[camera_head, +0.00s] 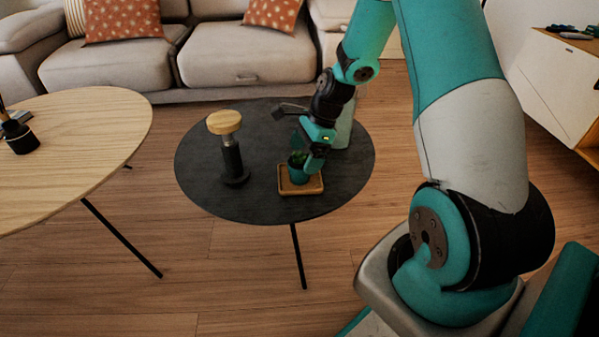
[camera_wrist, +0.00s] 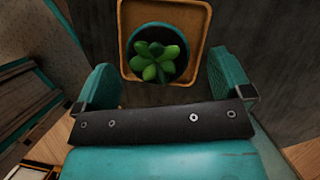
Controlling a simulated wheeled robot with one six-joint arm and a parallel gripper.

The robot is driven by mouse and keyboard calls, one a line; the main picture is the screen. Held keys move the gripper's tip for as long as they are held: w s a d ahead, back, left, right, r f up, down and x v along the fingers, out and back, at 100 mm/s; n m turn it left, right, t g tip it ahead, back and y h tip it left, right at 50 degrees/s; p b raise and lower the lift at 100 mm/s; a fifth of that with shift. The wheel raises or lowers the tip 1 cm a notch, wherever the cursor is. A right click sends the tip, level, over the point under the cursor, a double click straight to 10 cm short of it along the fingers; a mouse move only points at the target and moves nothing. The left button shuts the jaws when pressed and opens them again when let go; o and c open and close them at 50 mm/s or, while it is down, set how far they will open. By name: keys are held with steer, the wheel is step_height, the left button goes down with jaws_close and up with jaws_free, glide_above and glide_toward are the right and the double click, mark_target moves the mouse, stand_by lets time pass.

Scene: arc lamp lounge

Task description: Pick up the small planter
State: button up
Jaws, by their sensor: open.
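The small planter (camera_head: 298,172) is a teal pot with a green succulent. It stands on a square wooden tray (camera_head: 286,187) on the dark round table (camera_head: 205,175). My gripper (camera_head: 306,155) is over the tray, close to the planter, and partly hides it in the head view. In the wrist view the planter (camera_wrist: 157,52) shows from above, inside the tray (camera_wrist: 203,30). There my gripper (camera_wrist: 163,85) is open, with one finger to each side, and the planter lies ahead of the gap between them. Nothing is held.
A dark grinder-like object with a round wooden top (camera_head: 224,122) stands left of the tray on the same table. A light wooden table (camera_head: 80,140) is at the left, with a dark item on it. A sofa (camera_head: 240,55) stands behind.

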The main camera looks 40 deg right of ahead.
mark_target(300, 164)
steer(key=b+x, duration=0.1)
steer(key=x, duration=0.2)
steer(key=shift+a+f+b, duration=0.2)
steer(key=shift+f+b, duration=0.1)
steer(key=shift+r, duration=0.1)
steer(key=c, duration=1.1)
